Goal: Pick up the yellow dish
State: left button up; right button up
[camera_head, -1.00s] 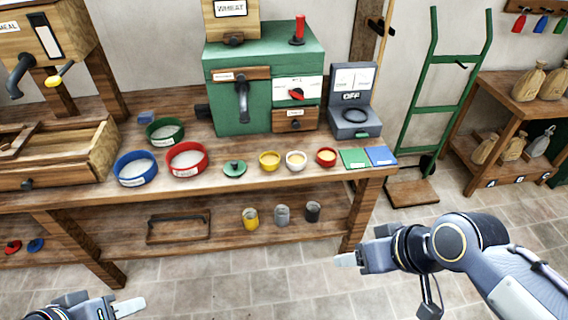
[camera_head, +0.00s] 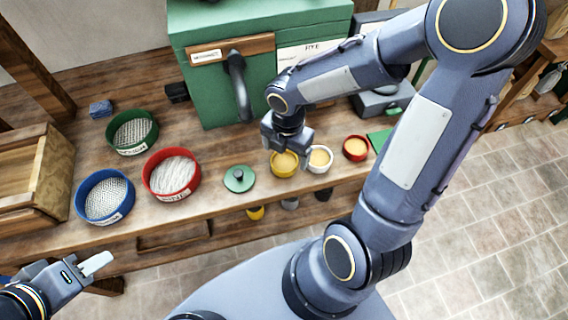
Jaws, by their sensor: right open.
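The yellow dish (camera_head: 284,168) stands on the wooden bench, near its front edge, with pale contents inside. My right gripper (camera_head: 288,150) is open just above the dish, pointing down, and covers part of its back rim. I cannot tell whether the fingers touch the dish. My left gripper (camera_head: 92,266) is low at the left, in front of the bench and empty; one pale finger shows clearly, and its opening is hard to judge.
A white dish (camera_head: 320,160) stands close to the right of the yellow dish, and a red dish (camera_head: 355,148) beyond it. A green lid (camera_head: 239,180) lies to the left. Red (camera_head: 171,196), blue (camera_head: 80,210) and green (camera_head: 110,140) sieves stand further left. A green mill (camera_head: 200,90) rises behind.

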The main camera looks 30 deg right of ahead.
aim_at(284, 165)
notch_tip(284, 165, down, 4)
jog(key=shift+w+a+f+b, duration=0.1)
jog(key=shift+a+f+b, duration=0.05)
jog(key=shift+b, duration=0.2)
jog(key=shift+c, duration=0.5)
jog(key=c, duration=1)
